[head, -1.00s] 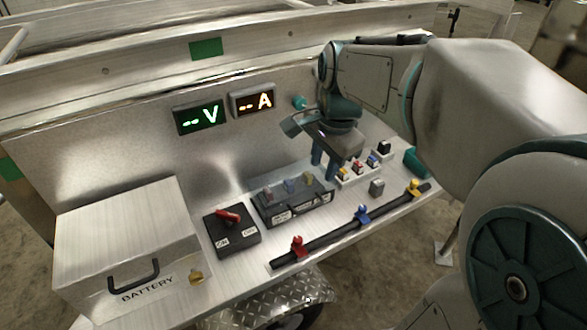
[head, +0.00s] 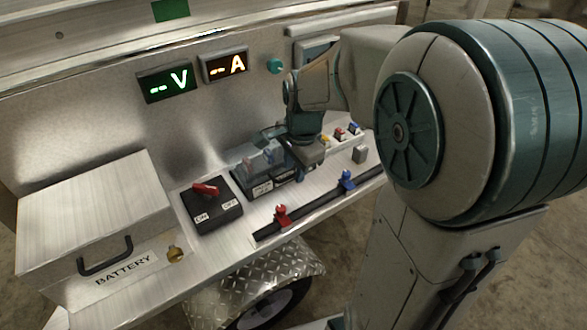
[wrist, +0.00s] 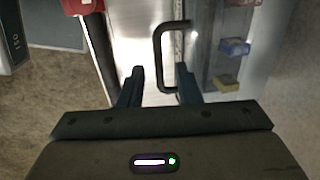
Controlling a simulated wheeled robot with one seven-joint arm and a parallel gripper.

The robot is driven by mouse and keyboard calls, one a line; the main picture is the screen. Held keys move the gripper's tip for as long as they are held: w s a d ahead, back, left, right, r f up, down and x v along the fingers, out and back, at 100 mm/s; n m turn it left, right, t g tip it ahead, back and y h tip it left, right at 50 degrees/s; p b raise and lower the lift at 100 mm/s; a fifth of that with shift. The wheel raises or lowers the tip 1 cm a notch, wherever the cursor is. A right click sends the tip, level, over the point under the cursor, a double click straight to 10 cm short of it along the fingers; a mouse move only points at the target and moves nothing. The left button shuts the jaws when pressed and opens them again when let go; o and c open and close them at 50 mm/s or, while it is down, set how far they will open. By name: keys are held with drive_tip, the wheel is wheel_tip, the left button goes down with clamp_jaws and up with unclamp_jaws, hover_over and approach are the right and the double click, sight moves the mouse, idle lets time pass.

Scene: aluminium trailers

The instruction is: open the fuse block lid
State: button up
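The fuse block (head: 262,187) is a black box on the bench, right of the switch box, with a clear lid (head: 247,158) over coloured fuses. The lid looks shut. In the wrist view the clear lid (wrist: 212,78) is at the right, with blue and yellow fuses under it. A dark C-shaped handle (wrist: 158,55) stands at its edge. My gripper (wrist: 160,78) is open, with one finger to each side of the handle's long bar. I cannot tell whether either finger touches it. In the head view my gripper (head: 306,150) is at the block's right end; its fingertips are hidden.
A black switch box (head: 212,214) with a red knob and a battery box (head: 90,215) stand to the left. A black rail (head: 310,212) with coloured clips runs along the bench front. Voltage (head: 168,83) and current (head: 223,65) displays are on the wall behind.

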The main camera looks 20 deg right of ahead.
drive_tip(key=shift+f, duration=0.3)
clamp_jaws()
drive_tip(key=shift+r, duration=0.1)
